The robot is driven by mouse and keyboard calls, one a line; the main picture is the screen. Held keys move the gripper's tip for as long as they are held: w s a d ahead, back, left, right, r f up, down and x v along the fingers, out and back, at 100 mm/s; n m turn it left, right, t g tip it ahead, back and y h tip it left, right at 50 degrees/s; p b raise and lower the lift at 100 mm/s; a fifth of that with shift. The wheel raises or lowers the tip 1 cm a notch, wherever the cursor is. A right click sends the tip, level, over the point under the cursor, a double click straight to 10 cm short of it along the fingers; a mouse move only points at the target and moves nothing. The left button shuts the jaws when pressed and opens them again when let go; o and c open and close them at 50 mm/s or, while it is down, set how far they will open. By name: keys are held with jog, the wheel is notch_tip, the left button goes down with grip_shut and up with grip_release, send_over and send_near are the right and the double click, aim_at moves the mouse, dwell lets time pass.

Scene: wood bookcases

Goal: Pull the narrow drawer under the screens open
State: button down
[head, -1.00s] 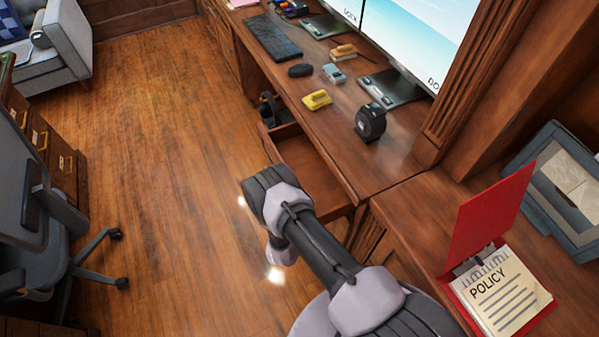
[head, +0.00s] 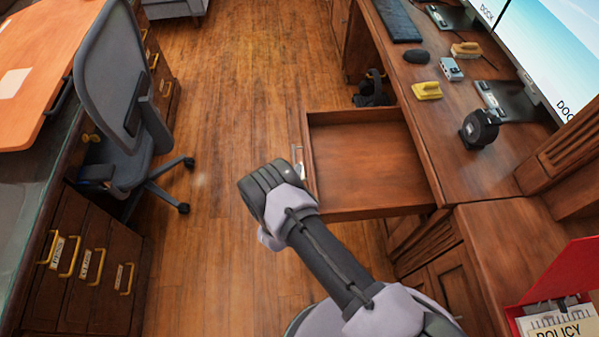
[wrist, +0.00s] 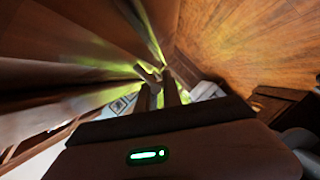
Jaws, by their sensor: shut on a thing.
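The narrow drawer (head: 365,165) under the screens stands well out from the desk in the head view. Its wooden inside is bare. Its front is at the left, with a small pale handle (head: 298,158) partly hidden by my arm. My gripper's fingers (wrist: 158,82) show in the wrist view, close together at the drawer front and shut on the handle. The hold itself is blurred there, and my wrist hides the fingertips in the head view. The screens (head: 535,45) stand on the desk (head: 455,150) at the right.
An office chair (head: 125,85) and a cabinet (head: 85,270) stand at the left. The floor (head: 225,110) between is clear.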

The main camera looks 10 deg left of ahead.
jog(key=shift+d+f, duration=0.1)
jog(key=shift+f, duration=0.05)
jog(key=c, duration=1.8)
grip_release()
jog(key=p+v, duration=0.5)
jog(key=v, duration=1.2)
jog(key=shift+s+p, duration=0.25)
jog(key=shift+p, duration=0.05)
